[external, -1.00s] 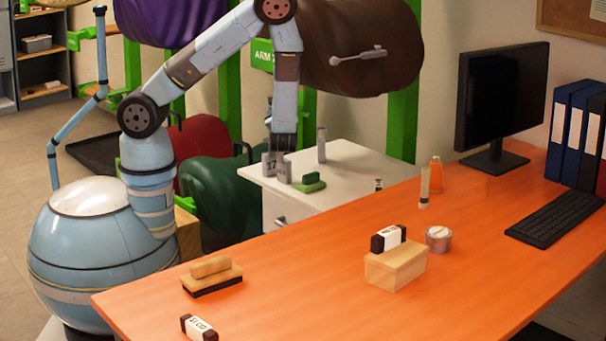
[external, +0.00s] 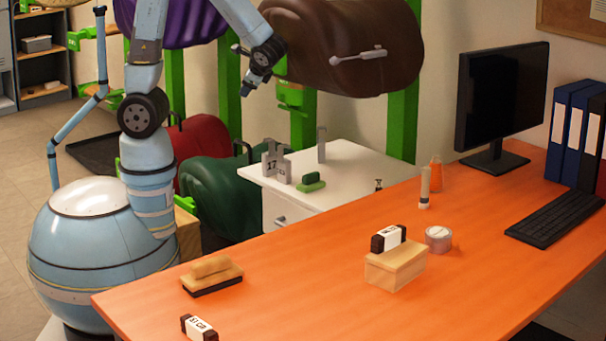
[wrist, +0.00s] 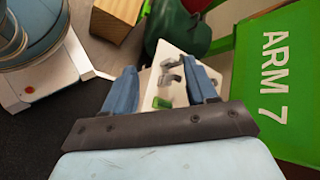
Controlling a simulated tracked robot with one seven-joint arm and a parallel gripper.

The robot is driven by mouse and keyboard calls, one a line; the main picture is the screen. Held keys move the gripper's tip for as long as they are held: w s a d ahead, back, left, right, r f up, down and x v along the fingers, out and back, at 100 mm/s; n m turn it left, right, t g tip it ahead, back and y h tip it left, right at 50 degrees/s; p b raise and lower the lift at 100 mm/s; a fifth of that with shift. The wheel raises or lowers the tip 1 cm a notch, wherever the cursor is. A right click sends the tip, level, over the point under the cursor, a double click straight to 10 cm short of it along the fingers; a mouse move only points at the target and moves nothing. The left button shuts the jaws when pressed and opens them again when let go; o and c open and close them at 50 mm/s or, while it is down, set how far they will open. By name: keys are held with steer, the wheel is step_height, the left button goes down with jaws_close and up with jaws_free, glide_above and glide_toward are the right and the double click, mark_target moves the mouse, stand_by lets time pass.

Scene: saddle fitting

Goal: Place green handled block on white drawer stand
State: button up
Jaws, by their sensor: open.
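The green handled block (external: 311,183) rests on the white top of the drawer stand (external: 345,175), near its front edge. It also shows in the wrist view (wrist: 161,103), small, between my fingers. My gripper (external: 248,88) is raised well above and to the left of the stand, in front of the brown saddle. It is open and empty; its two blue fingers (wrist: 163,85) are spread in the wrist view. The block stands apart from the gripper, with nothing holding it.
Grey numbered tags (external: 275,163) and a grey upright post (external: 321,145) stand on the stand near the block. The brown saddle (external: 345,50) hangs just beyond my gripper. The orange desk (external: 320,270) holds a wooden brush (external: 212,275) and a wooden block (external: 395,266).

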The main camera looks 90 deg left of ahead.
steer(key=s+d+r+t+h, duration=0.2)
steer(key=d+r+t+h, duration=0.2)
steer(key=d+r, duration=0.3)
steer(key=s+d+r+n+t+h, duration=0.1)
steer(key=s+d+r+t+h, duration=0.2)
steer(key=d, duration=0.9)
step_height(320, 180, up, 4)
steer(key=t+h, duration=0.1)
steer(key=t, duration=0.2)
steer(key=shift+s+r+t+h, duration=0.2)
steer(key=shift+t+h, duration=0.2)
